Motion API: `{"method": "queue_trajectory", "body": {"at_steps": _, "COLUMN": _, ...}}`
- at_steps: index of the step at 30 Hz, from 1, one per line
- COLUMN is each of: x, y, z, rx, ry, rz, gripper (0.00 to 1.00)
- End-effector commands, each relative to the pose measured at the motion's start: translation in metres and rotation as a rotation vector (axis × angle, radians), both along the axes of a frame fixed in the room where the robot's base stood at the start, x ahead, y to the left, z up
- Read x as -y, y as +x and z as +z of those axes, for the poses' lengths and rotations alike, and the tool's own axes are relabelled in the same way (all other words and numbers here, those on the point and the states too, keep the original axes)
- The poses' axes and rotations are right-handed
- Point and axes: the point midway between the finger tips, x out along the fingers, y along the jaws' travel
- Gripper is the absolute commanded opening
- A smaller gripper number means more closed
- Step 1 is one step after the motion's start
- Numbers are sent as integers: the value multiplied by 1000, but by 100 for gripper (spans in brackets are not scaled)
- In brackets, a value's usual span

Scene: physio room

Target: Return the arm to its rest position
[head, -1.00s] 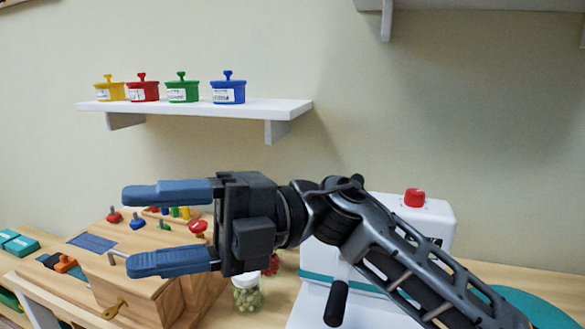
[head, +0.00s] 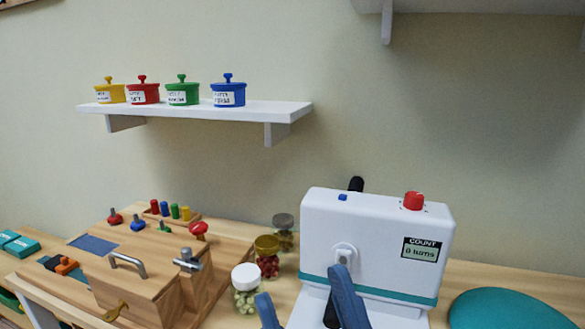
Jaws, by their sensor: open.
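My gripper (head: 307,312) shows only by its two blue fingers at the bottom edge, in front of the white machine. The fingers are well apart with nothing seen between them. The rest of my arm is out of view. The white machine (head: 375,235) has a red knob on top, a small display reading "COUNT 0 turns" and a teal band. One finger overlaps the machine's lower front in the picture; whether it touches cannot be told.
A wooden box (head: 140,275) with a metal handle stands on the table at left. Several lidded jars, including a white-lidded one (head: 246,292), stand between box and machine. A teal disc (head: 510,308) lies at right. A wall shelf (head: 200,110) holds several coloured pots.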

Motion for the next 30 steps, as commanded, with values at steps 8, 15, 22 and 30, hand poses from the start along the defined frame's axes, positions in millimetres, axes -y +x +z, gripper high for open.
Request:
{"method": "queue_trajectory", "body": {"at_steps": 8, "x": 55, "y": -43, "z": -72, "rx": -345, "ry": 62, "rz": -143, "gripper": 60}}
{"method": "queue_trajectory", "body": {"at_steps": 15, "x": 102, "y": -99, "z": -128, "rx": -636, "ry": 48, "rz": -249, "gripper": 60}}
{"method": "queue_trajectory", "body": {"at_steps": 22, "x": 147, "y": -166, "z": -168, "rx": -905, "ry": -17, "rz": -334, "gripper": 60}}
{"method": "queue_trajectory", "body": {"at_steps": 30, "x": 188, "y": -234, "z": -187, "rx": -1150, "ry": -125, "rz": -393, "gripper": 60}}
